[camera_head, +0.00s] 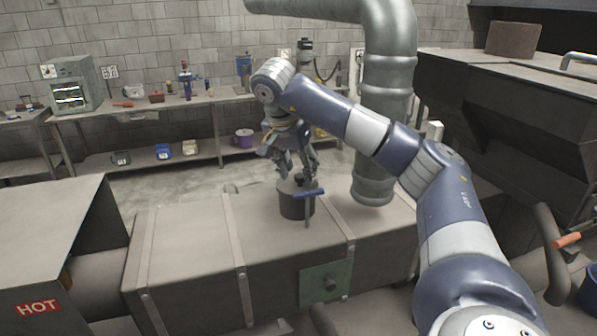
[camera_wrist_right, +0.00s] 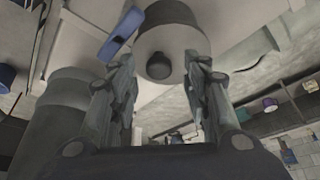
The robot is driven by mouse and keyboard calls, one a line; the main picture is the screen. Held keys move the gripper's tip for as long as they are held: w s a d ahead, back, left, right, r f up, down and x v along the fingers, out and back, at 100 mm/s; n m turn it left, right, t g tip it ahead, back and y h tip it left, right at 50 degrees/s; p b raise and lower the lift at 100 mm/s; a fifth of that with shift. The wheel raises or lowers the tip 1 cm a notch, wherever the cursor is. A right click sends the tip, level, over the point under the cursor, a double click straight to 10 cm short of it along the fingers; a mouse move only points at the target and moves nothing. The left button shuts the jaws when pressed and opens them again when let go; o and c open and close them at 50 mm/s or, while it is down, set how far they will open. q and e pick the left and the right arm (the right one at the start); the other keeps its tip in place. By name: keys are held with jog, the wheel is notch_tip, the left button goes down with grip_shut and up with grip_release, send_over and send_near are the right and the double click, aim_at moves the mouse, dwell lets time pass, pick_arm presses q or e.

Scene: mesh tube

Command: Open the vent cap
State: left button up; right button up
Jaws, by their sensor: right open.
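The vent cap (camera_head: 297,201) is a dark round cylinder standing on top of the large grey duct box. A blue-handled lever (camera_head: 309,193) is at its front right side. My right gripper (camera_head: 294,174) points down just above the cap, with its fingers apart. In the right wrist view the cap (camera_wrist_right: 170,32) with its dark knob (camera_wrist_right: 159,66) is ahead, between and beyond the open fingers (camera_wrist_right: 160,85). The blue lever handle (camera_wrist_right: 121,33) is beside it, near the left finger. I see no contact between fingers and knob. My left gripper is not in view.
A thick metal pipe (camera_head: 388,110) rises from the duct box (camera_head: 190,250) right of the cap. A dark hooded unit (camera_head: 510,110) fills the right side. A box marked HOT (camera_head: 50,240) is at left. A shelf bench (camera_head: 150,103) with several tools stands behind.

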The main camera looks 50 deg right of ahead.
jog(key=shift+d+f, duration=0.15)
jog(key=shift+f, duration=0.35)
jog(key=shift+c, duration=0.3)
grip_shut()
